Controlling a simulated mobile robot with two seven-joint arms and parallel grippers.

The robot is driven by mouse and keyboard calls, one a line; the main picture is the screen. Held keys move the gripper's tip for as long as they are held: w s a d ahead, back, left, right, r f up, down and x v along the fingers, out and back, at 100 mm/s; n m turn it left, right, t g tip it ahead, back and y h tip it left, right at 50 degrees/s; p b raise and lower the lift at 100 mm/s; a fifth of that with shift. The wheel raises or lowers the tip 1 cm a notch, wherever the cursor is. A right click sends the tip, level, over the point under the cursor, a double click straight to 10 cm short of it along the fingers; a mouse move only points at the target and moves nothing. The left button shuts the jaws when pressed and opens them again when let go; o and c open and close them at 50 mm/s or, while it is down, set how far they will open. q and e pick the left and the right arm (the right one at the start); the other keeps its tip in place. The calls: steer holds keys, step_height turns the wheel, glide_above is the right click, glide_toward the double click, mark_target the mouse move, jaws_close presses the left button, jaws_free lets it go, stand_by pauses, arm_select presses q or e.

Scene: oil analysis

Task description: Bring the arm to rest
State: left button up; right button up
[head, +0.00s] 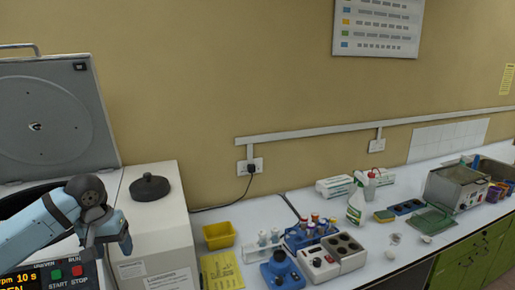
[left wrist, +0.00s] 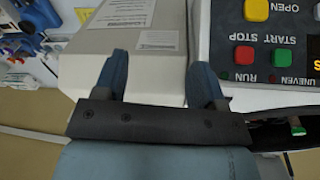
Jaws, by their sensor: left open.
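My left gripper (head: 112,236) is at the lower left of the head view, in front of the centrifuge, whose grey lid (head: 45,120) stands open. In the left wrist view my left gripper (left wrist: 165,82) has its two blue fingers spread apart with nothing between them. Beyond the fingers is the pale front of the machine's housing, with the control panel (left wrist: 262,50) and its yellow, red and green buttons to the right. My right gripper is in neither view.
A black knob-like lid (head: 150,187) sits on the white housing (head: 160,235). A yellow bin (head: 219,235), a blue tube rack (head: 310,235), a white block with dark wells (head: 332,257) and a spray bottle (head: 356,203) stand on the bench. The air above the bench is clear.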

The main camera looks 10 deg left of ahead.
arm_select(q)
steer(key=s+d+f+m+t+h, duration=0.2)
steer(key=d+f, duration=0.5)
steer(key=f, duration=0.4)
steer(key=s+d+f+m+t+h, duration=0.1)
steer(key=s+d+f+m+t, duration=0.1)
steer(key=d+f, duration=0.8)
steer(key=s+d+f+m+t, duration=0.1)
steer(key=s+f+t, duration=0.2)
steer(key=s, duration=0.6)
steer(key=s+d+f+m+t, duration=0.1)
steer(key=s+d+f+t, duration=0.1)
steer(key=s+f, duration=0.6)
steer(key=shift+s+d+f+t+y, duration=0.2)
steer(key=shift+s+d+t+y, duration=0.15)
steer(key=shift+s, duration=0.55)
